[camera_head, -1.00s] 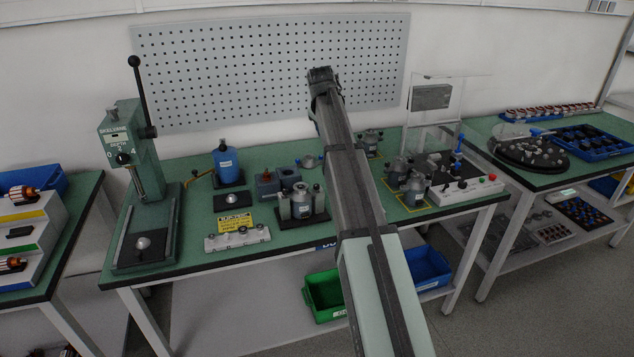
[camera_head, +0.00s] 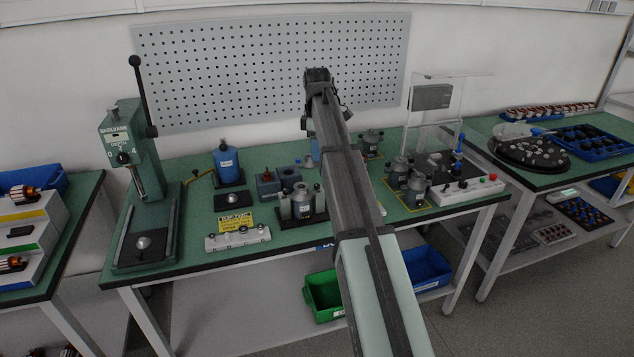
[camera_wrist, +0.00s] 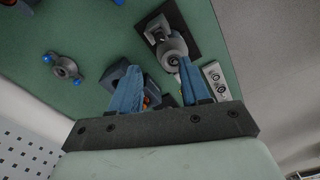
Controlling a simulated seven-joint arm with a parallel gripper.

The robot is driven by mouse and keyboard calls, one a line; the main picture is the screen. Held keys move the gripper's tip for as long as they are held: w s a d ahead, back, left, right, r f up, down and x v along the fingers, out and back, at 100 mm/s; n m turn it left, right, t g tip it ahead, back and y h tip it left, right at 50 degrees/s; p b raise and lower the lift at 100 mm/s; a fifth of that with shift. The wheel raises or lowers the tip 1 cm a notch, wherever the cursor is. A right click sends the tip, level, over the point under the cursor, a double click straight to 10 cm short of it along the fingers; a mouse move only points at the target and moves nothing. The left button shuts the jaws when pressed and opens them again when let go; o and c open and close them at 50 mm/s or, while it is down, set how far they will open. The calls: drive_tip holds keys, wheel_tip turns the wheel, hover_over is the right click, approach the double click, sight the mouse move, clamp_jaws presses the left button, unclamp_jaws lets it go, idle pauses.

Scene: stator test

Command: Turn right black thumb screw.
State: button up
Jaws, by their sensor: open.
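The clamp fixture (camera_head: 299,205) stands on a black base near the middle of the green bench, with a grey cylindrical part between two upright posts. The right black thumb screw seems to be on top of the right post, but it is too small to make out clearly. In the wrist view, the fixture's black base (camera_wrist: 203,38) and grey cylindrical part (camera_wrist: 172,48) show beyond the fingers. My gripper (camera_wrist: 158,84) is open, with two blue fingers apart and nothing clearly held between them. The right finger overlaps part of the fixture in the picture. In the head view, my arm mostly hides the gripper.
A press (camera_head: 140,180) is at the left. Several grey motor housings (camera_head: 398,170) and a control box (camera_head: 470,190) are at the right.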

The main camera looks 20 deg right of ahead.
sight(317, 184)
wheel_tip(317, 184, down, 12)
drive_tip(key=shift+r, duration=0.1)
idle(0.4)
clamp_jaws()
idle(0.4)
